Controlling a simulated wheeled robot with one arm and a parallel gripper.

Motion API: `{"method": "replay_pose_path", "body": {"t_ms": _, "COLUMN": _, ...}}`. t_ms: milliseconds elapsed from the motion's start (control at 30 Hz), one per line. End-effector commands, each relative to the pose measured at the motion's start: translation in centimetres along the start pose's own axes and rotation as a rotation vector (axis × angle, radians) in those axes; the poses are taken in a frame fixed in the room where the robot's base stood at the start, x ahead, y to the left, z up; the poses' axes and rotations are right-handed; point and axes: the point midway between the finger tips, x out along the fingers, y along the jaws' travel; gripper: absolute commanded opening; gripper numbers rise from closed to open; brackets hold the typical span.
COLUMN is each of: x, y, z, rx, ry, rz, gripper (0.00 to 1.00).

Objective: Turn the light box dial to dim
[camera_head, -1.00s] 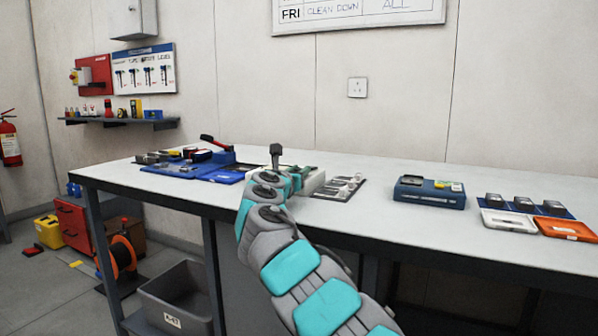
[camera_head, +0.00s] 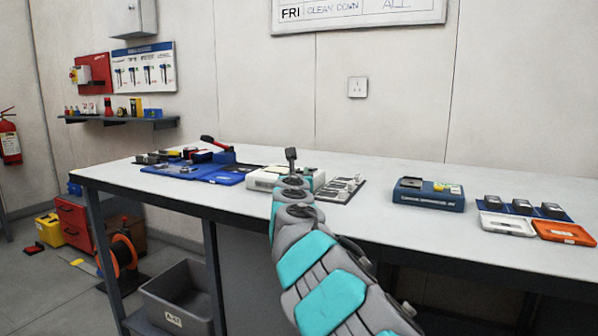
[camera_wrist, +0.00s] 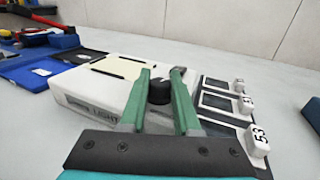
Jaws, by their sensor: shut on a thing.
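The white light box (camera_head: 262,179) stands on the bench, partly hidden behind my arm in the head view. In the wrist view the light box (camera_wrist: 85,104) shows a pale panel on top and lettering on its front, partly covered by a finger. Its black dial (camera_wrist: 159,93) is at its right end, between the two green fingers of my gripper (camera_wrist: 161,80). The gripper is shut on the dial. The dial's pointer setting is too small to read. In the head view my wrist hides the dial.
A dark board with numbered white tags (camera_wrist: 258,140) lies close to the right of the light box. Blue trays (camera_head: 222,178) lie to its left. A blue device (camera_head: 428,194) stands further right, with clear bench between. The wall is behind.

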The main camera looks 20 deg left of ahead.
Motion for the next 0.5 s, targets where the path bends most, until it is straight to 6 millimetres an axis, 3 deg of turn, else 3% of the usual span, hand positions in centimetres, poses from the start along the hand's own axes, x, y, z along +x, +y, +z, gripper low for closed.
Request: {"method": "replay_pose_path", "body": {"t_ms": 500, "x": 0.08, "y": -0.31, "z": 0.04, "rx": 0.001, "ry": 0.0, "rz": 0.293, "gripper": 0.0}}
